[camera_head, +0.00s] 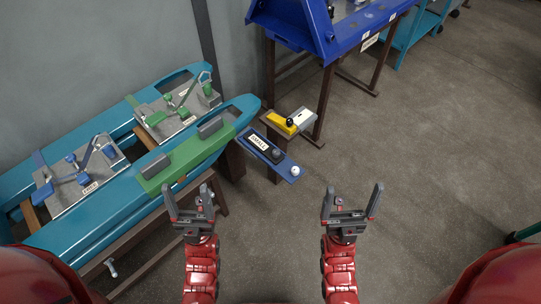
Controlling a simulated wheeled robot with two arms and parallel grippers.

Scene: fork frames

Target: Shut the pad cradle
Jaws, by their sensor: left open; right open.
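I cannot tell for sure which fixture is the pad cradle. A green plate (188,158) with two upright grey pads (210,127) lies across the near teal beam. Behind it, a toggle clamp with green parts (178,106) and one with blue parts (78,168) sit on grey plates, their levers raised. My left gripper (187,193) is open and empty, in front of the green plate's near end, apart from it in the picture. My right gripper (353,193) is open and empty over the floor, right of the fixtures.
A blue labelled plate (276,160) with a white knob juts out right of the teal frame (95,222). A yellow and grey fixture (290,122) stands behind it. A blue bench (330,38) stands at the back. The floor (440,150) at right is clear.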

